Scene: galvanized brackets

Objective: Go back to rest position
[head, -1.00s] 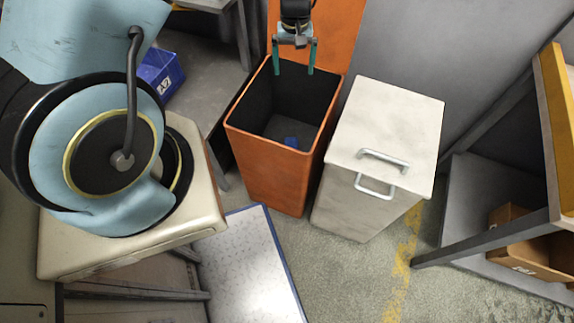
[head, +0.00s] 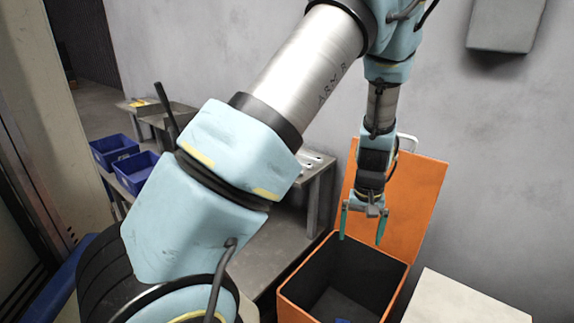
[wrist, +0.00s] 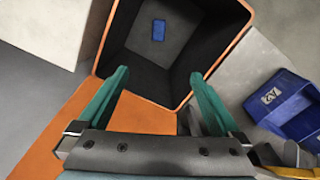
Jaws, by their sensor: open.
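My gripper (head: 362,226) hangs at the end of my arm above the opening of an orange bin (head: 301,287) in the head view. Its two green fingers are spread apart with nothing between them. The wrist view also shows my gripper (wrist: 158,92) open, with the orange bin (wrist: 178,104) in front of the fingertips. A small blue item (wrist: 158,30) lies on the dark floor of the bin. Its top edge also shows in the head view (head: 342,321).
The bin's orange lid (head: 408,200) stands up behind my gripper. A white bin (head: 462,303) is beside it on the right. Blue crates (head: 136,170) stand at the left by a grey table (head: 318,175). A grey box (head: 506,24) is on the wall.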

